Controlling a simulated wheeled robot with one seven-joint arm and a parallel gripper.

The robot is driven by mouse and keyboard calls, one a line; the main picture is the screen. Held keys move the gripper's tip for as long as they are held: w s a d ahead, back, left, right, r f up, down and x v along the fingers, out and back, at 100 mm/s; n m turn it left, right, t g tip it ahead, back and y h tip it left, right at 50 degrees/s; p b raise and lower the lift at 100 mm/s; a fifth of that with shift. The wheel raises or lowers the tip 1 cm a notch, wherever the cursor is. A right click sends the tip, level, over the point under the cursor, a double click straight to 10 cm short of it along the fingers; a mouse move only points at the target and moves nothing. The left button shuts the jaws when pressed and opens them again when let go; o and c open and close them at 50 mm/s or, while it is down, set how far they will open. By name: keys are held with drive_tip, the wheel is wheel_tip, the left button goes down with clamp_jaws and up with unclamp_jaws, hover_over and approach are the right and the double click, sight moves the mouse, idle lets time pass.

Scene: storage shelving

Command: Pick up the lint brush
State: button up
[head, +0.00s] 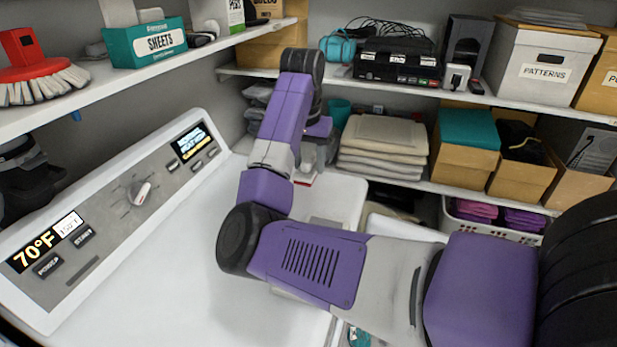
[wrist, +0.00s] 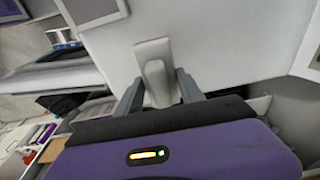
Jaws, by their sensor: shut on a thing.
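My gripper (wrist: 158,74) is shut on a pale, flat-handled object, which I take to be the lint brush (wrist: 153,52). The brush sits between the two grey fingers, its wider end pointing away from my gripper over a white surface. In the head view my gripper is mostly hidden behind my purple arm, above the back right of the white machine top. A small red and white patch (head: 304,179) shows just below it; I cannot tell whether it is part of the brush.
The white machine (head: 110,290) has a sloped control panel on the left. A shelf at upper left holds a red scrubbing brush (head: 38,78) and a teal SHEETS box (head: 145,43). Back shelves hold folded cloths (head: 383,140), boxes and a white basket (head: 458,222).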

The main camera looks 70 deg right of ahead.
sight(309, 156)
wheel_tip(309, 156, up, 13)
drive_tip(key=shift+r+p, duration=0.15)
drive_tip(key=shift+p, duration=0.3)
idle(0.4)
drive_tip(key=o, duration=0.6)
clamp_jaws()
